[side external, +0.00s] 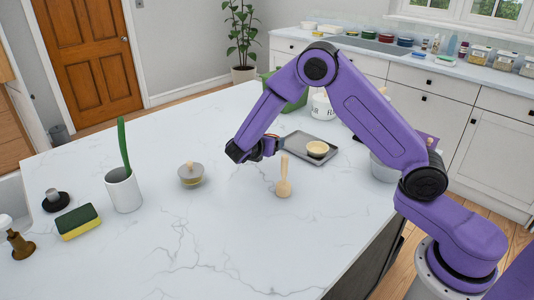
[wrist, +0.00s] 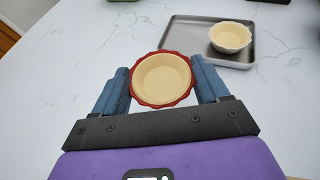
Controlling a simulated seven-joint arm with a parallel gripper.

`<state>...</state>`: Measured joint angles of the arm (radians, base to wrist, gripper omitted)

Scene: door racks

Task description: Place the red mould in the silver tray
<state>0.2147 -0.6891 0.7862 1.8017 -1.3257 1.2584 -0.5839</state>
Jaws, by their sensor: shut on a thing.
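The red mould (wrist: 161,79) has a red scalloped outside and a cream inside. It sits between the two fingers of my gripper (wrist: 163,88), which is shut on it. In the side external view my gripper (side external: 268,146) is just left of the silver tray, and only a bit of red shows there. The silver tray (wrist: 190,32) lies ahead and to the right in the wrist view. It also shows in the side external view (side external: 296,139). A cream mould (wrist: 230,37) stands in the tray at its right part, and the tray's left part is bare.
A green container (side external: 290,93) is behind the tray.

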